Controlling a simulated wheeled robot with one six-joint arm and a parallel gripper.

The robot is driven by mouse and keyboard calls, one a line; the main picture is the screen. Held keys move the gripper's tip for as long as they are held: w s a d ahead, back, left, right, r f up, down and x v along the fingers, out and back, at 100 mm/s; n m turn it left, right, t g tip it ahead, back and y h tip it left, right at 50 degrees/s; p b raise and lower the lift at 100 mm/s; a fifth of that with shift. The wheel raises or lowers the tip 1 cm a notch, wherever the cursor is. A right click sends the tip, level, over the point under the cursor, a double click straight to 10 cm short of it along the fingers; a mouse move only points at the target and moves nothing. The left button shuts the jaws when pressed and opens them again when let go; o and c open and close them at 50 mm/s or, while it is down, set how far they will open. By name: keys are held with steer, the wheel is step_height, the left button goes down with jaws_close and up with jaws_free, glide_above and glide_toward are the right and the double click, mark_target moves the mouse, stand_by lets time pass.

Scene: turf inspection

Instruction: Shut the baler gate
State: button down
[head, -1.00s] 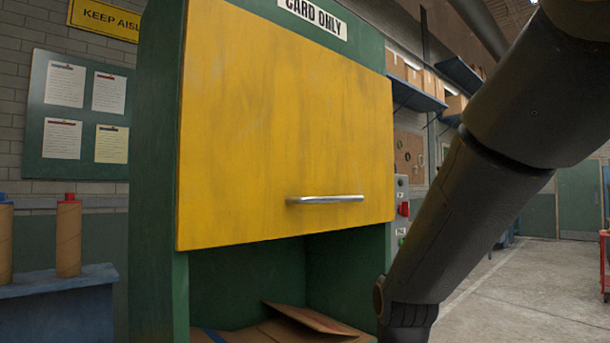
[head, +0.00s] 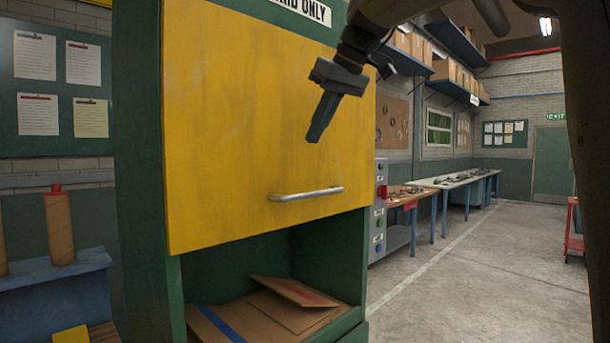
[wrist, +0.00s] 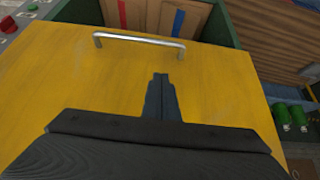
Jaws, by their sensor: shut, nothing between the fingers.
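The baler gate (head: 225,130) is a yellow panel on the front of a green cabinet, with open space below it. Its silver bar handle (head: 306,194) runs across the lower part. Flattened cardboard (head: 250,318) lies inside the opening. My gripper (head: 314,138) is shut and empty, in front of the gate's upper right area, above the handle in the picture. In the wrist view my gripper (wrist: 160,76) points toward the handle (wrist: 139,41), with a gap between them. The yellow gate (wrist: 60,85) fills much of that view.
A control box (head: 380,215) with buttons stands at the cabinet's right. Workbenches (head: 440,185) line the wall beyond, and a red cart (head: 574,232) stands at far right. The floor (head: 470,270) between is clear. A blue bench (head: 55,275) holds cardboard tubes at left.

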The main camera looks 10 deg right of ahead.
steer(key=p+x, duration=0.2)
steer(key=x, duration=0.6)
steer(key=shift+f, duration=0.1)
step_height(320, 180, down, 4)
steer(key=shift+s+d+f+p, duration=0.15)
steer(key=shift+f+p, duration=0.05)
steer(key=shift+p, duration=0.65)
step_height(320, 180, down, 42)
steer(key=b, duration=2.9)
steer(key=shift+b, duration=0.4)
